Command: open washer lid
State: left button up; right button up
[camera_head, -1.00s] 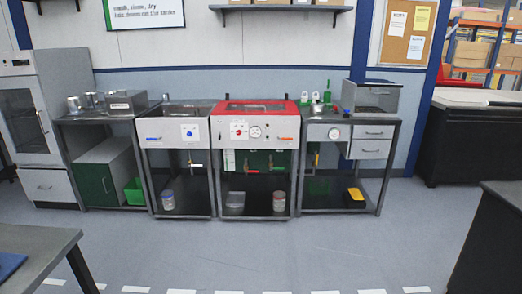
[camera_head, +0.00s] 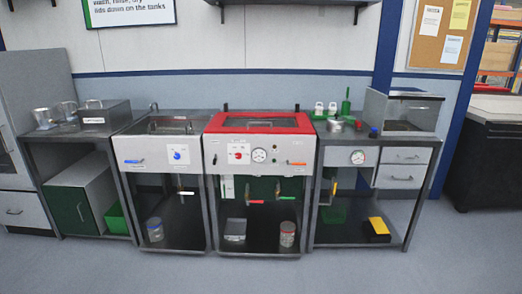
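The washer (camera_head: 260,155) stands in the middle of the row of stations, with a white front panel carrying a red knob and a gauge. Its red-framed lid (camera_head: 259,123) with a dark window lies flat and closed on top. Two small dark posts stand at its back edge. Neither of my grippers shows in the head view.
An open sink tank (camera_head: 166,146) adjoins the washer on the left. A table (camera_head: 371,148) with a gauge, a small pot and a clear-fronted box (camera_head: 403,110) adjoins on the right. A metal box (camera_head: 104,117) sits further left. The floor (camera_head: 260,275) in front is clear.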

aim_at(305, 126)
jog(key=i+j, duration=0.1)
jog(key=i, duration=0.55)
jog(key=i+j, duration=0.15)
jog(key=i, duration=0.45)
